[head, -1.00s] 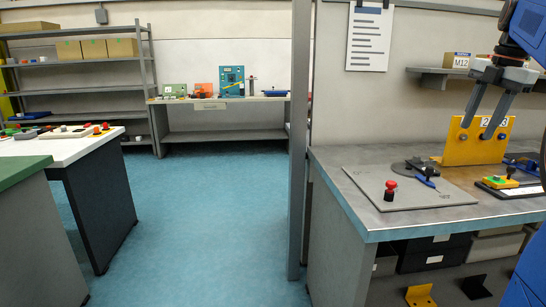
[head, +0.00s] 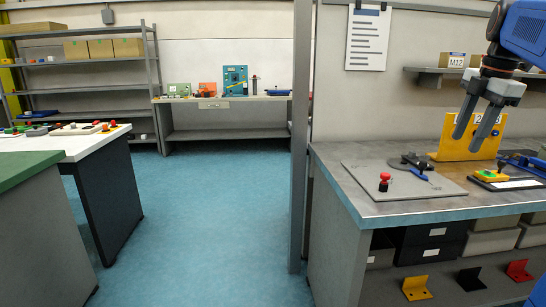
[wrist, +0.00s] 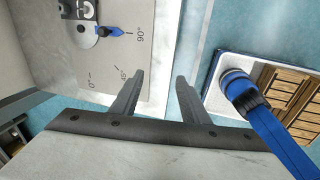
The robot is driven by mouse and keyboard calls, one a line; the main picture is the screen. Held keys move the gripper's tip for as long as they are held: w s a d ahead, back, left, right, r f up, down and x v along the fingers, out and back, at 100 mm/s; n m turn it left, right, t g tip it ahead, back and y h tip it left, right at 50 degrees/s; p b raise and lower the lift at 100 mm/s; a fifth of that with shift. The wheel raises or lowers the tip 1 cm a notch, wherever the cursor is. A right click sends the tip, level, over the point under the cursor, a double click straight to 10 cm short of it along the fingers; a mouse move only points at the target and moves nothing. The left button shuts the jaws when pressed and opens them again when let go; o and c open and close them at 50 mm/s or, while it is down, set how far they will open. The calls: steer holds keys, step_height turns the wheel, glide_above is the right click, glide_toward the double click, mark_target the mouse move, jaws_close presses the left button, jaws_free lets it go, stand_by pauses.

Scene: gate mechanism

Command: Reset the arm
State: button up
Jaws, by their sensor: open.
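My gripper (head: 474,127) is open and empty in the head view, in front of the yellow bracket (head: 460,150) at the right workbench. In the wrist view both fingers (wrist: 157,95) are apart with nothing between them. A grey plate (head: 400,176) lies on the bench with a red-knobbed peg (head: 384,181) and a dark disc mechanism (head: 408,161) with a blue lever (head: 419,175). In the wrist view the blue lever (wrist: 112,31) points near the 90° mark on the plate (wrist: 95,65); marks for 0° and 45° also show.
The right workbench (head: 400,213) has a yellow block with a green top (head: 490,174) at its right. Boxes and brackets sit below. A white table (head: 60,146) stands at the left, a back bench (head: 220,98) farther off. The blue floor (head: 205,220) between is clear.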

steer(key=s+a+f+m+t, duration=0.1)
steer(key=s+a+f+m, duration=0.4)
steer(key=a+f, duration=0.25)
steer(key=s+a+f+m, duration=0.4)
steer(key=s+a+f, duration=0.15)
steer(key=a, duration=0.25)
steer(key=s+a+f+m, duration=0.3)
steer(key=s+f+m, duration=0.1)
steer(key=f, duration=0.5)
steer(key=s+a+f+m+t, duration=0.1)
steer(key=s+a+f+m, duration=0.3)
steer(key=f, duration=0.5)
steer(key=s, duration=0.2)
steer(key=shift+s+m, duration=0.35)
steer(key=shift+m, duration=0.05)
steer(key=shift+o, duration=0.6)
